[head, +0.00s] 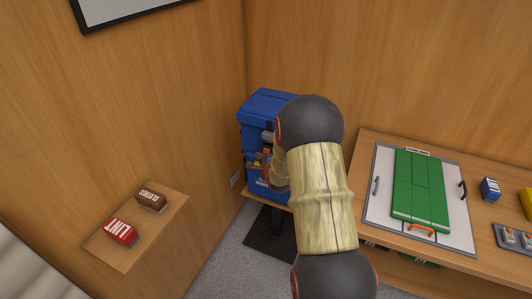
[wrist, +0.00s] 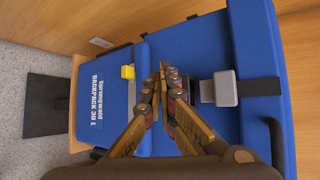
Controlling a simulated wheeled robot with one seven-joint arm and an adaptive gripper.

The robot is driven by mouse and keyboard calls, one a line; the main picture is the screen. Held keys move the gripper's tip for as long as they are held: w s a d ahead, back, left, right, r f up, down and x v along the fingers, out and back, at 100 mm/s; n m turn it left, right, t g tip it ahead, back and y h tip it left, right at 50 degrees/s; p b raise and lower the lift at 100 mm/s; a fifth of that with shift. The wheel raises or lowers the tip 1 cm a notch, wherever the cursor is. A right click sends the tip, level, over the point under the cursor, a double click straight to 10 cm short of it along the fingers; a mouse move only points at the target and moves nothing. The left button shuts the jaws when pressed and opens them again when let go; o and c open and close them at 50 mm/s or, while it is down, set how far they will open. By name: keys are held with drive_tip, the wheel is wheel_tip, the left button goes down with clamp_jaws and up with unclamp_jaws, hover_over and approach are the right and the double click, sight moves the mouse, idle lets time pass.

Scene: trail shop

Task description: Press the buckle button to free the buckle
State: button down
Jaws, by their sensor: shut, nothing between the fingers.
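A blue backpack (head: 268,104) stands in the corner behind my arm in the head view. In the wrist view the backpack (wrist: 200,52) fills the middle, turned sideways, with white lettering on its front. A grey buckle-like block (wrist: 225,88) on a dark strap sits right of my fingers. A small yellow piece (wrist: 128,72) on a grey strip sits left of them. I cannot tell which part is the button. My gripper (wrist: 162,68) is shut and empty, its tips over the blue front between these two; contact cannot be told. My arm hides much of the pack in the head view.
A wooden shelf (head: 113,250) at left holds a red LINT box (head: 122,232) and a brown box (head: 151,198). Wooden walls close in behind the pack.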

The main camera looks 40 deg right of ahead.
drive_tip(key=shift+s+a, duration=0.3)
drive_tip(key=shift+a, duration=0.45)
drive_tip(key=shift+s+a, duration=0.3)
drive_tip(key=shift+a, duration=0.4)
drive_tip(key=shift+s+a, duration=0.3)
drive_tip(key=shift+a, duration=0.45)
